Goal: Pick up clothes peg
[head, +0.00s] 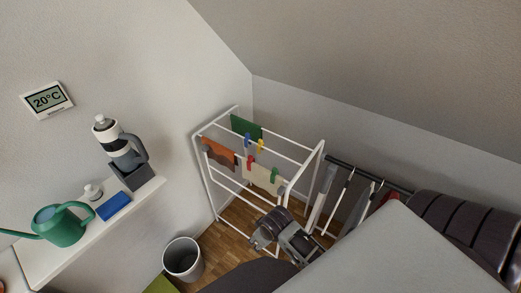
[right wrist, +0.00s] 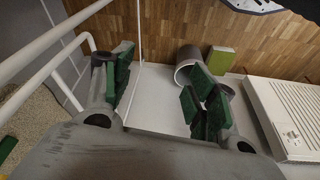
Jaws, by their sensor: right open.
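Several clothes pegs sit on the white drying rack (head: 318,150) in the head view: a blue peg (head: 247,140), a yellow peg (head: 260,145), a red peg (head: 249,162) and a green peg (head: 274,174). They clip a green cloth (head: 244,126), an orange-brown cloth (head: 219,153) and a cream cloth (head: 262,179) to the rails. My right gripper (head: 265,233) is at the rack's lower right, below the green peg. In the right wrist view my right gripper (right wrist: 160,85) has its green-padded fingers wide apart with no peg between them. My left gripper is out of view.
A white bin (head: 183,259) stands on the wooden floor left of the rack. A clothes rail (head: 370,174) with hangers is right of it. The sloped ceiling is close behind.

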